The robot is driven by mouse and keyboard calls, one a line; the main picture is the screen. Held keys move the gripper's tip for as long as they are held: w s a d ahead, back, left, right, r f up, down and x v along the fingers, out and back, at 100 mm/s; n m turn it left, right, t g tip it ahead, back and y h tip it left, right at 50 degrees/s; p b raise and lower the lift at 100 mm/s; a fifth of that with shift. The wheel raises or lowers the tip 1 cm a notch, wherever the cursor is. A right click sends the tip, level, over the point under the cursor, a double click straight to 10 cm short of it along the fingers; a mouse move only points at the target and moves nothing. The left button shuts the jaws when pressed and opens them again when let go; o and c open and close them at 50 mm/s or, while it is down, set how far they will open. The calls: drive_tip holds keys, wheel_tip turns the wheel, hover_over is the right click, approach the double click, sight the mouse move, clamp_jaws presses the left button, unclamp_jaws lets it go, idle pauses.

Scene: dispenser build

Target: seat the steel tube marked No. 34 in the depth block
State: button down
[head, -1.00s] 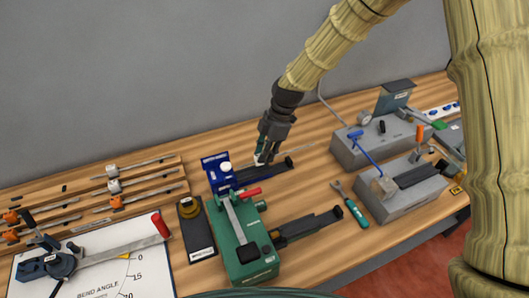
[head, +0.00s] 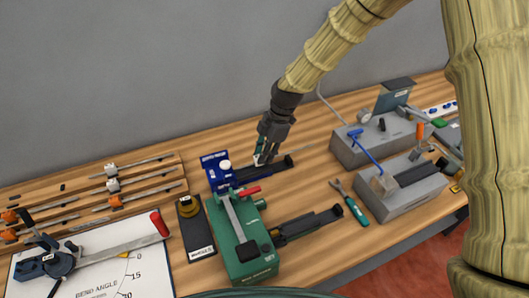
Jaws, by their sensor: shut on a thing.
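My gripper (head: 262,160) is shut, low over the back of the bench, just right of a blue block (head: 215,168) and behind a black trough (head: 270,170). A thin pale rod (head: 300,149) shows to its right; it looks like the steel tube in my gripper's grasp, though the fingers hide the grip. I cannot read the mark No. 34.
A green clamp machine (head: 240,245) with a red-handled lever stands in front of the blue block. A wooden rack (head: 150,184) and bend-angle board (head: 95,250) lie left.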

drive_tip(key=shift+f+b, duration=0.45)
drive_tip(key=shift+f, duration=0.6)
idle(0.9)
drive_tip(key=shift+s+a, duration=0.35)
drive_tip(key=shift+a, duration=0.45)
drive_tip(key=shift+s+a, duration=0.3)
drive_tip(key=shift+a, duration=0.45)
drive_tip(key=shift+s+a, duration=0.35)
drive_tip(key=shift+a, duration=0.45)
drive_tip(key=c, duration=0.9)
unclamp_jaws()
drive_tip(key=shift+c, duration=0.2)
drive_tip(key=shift+r, duration=0.15)
drive_tip(key=shift+r+p, duration=2.05)
drive_tip(key=shift+r, duration=1.35)
